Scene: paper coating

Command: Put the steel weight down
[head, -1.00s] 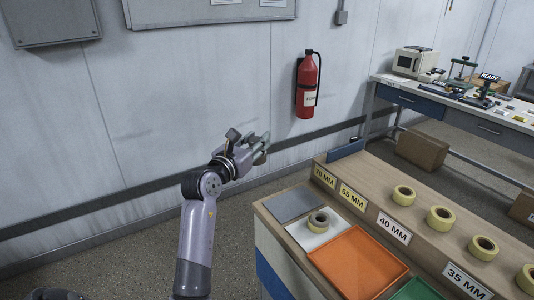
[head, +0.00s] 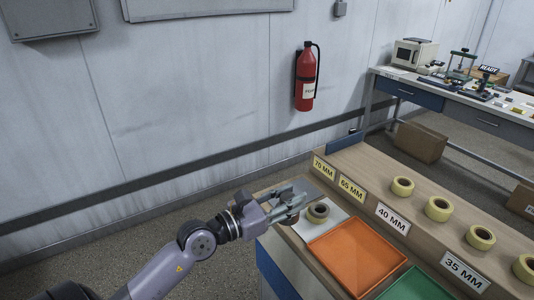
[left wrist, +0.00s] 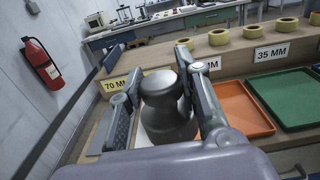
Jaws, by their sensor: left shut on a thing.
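The steel weight (left wrist: 166,115) is a grey knobbed cylinder between the fingers of my left gripper (left wrist: 155,85) in the left wrist view. The fingers are shut on it and it looks upright. In the head view my left gripper (head: 292,205) is over the near left corner of the workbench, by the grey plate and the white sheet, and hides most of the weight. I cannot tell whether the weight's base touches the surface. My right gripper is not in view.
A grey plate (head: 318,188) lies behind. An orange tray (head: 353,258) and a green tray (head: 409,284) lie to the right. More rolls (head: 438,208) line the labelled ledge.

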